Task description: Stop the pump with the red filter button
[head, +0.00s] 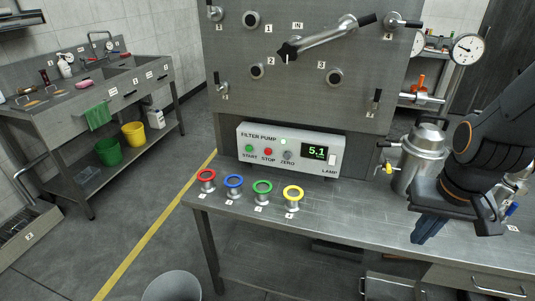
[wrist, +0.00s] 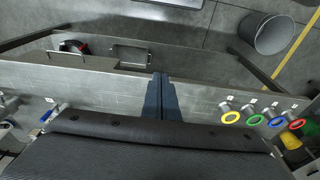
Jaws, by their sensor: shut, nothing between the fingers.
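The filter pump box (head: 290,170) is a white panel at the back of the steel bench in the head view. Its red STOP button (head: 268,151) sits between the green START button (head: 249,148) and the grey ZERO knob (head: 288,155). The green display (head: 314,152) reads 5.1, and a small pale light (head: 283,141) shows above the buttons. My gripper (head: 422,238) is shut and empty, pointing down over the bench's right part, well right of the box. In the wrist view, my gripper (wrist: 160,80) shows as shut dark-blue fingers; the box is not visible there.
Red (head: 207,176), blue (head: 233,182), green (head: 262,187) and yellow (head: 293,193) rings stand along the bench's left front. A steel vessel (head: 420,158) stands close behind my gripper. A long lever (head: 330,36) juts from the upper panel. The bench middle is clear.

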